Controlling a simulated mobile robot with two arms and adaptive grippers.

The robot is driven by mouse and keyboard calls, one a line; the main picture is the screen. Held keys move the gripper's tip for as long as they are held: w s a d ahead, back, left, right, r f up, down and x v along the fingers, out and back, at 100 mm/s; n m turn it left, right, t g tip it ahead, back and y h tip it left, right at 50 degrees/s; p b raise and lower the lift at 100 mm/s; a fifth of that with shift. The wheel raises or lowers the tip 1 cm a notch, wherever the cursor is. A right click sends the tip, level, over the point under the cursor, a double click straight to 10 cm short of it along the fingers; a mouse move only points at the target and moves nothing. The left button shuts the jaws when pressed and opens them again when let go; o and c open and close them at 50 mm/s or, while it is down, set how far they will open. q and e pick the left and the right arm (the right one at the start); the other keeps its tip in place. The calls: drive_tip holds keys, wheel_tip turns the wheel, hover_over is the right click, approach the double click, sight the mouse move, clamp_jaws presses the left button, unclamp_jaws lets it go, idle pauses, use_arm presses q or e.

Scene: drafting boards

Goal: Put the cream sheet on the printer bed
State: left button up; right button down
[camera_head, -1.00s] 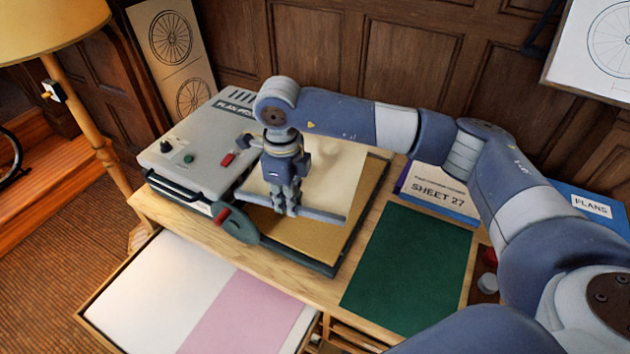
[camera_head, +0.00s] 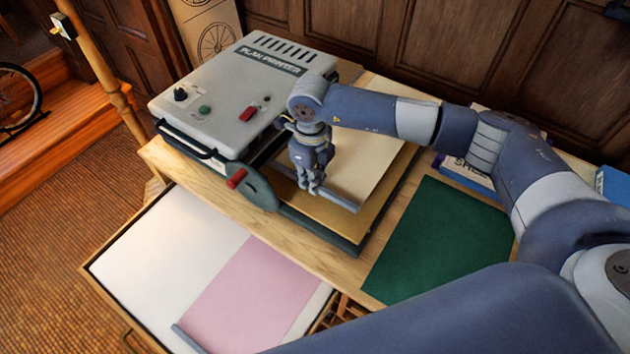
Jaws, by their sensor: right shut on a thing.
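The cream sheet (camera_head: 370,152) is over the tan printer bed (camera_head: 318,212), with a grey strip along its front edge. My right gripper (camera_head: 312,190) is shut on this strip near its middle. Bare bed shows in front of the strip and along the right side of the sheet. I cannot tell whether the sheet touches the bed. My right arm and the printer hide parts of the sheet. The grey plan printer (camera_head: 225,95) stands at the left end of the bed. My left gripper is not in view.
A dark green mat (camera_head: 440,240) lies right of the bed. An open drawer in front holds a white sheet (camera_head: 170,245) and a pink sheet (camera_head: 250,295) with a grey strip. Blue boxes stand behind my right arm.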

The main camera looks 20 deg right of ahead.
drive_tip(key=shift+w+f+p, duration=0.1)
drive_tip(key=shift+f+p, duration=0.3)
drive_tip(key=shift+f, duration=1.6)
drive_tip(key=c, duration=1.6)
unclamp_jaws()
drive_tip(key=shift+c, duration=0.2)
drive_tip(key=shift+r, duration=0.1)
drive_tip(key=shift+r, duration=0.25)
wheel_tip(320, 180, up, 10)
drive_tip(key=b, duration=0.3)
drive_tip(key=shift+r, duration=0.7)
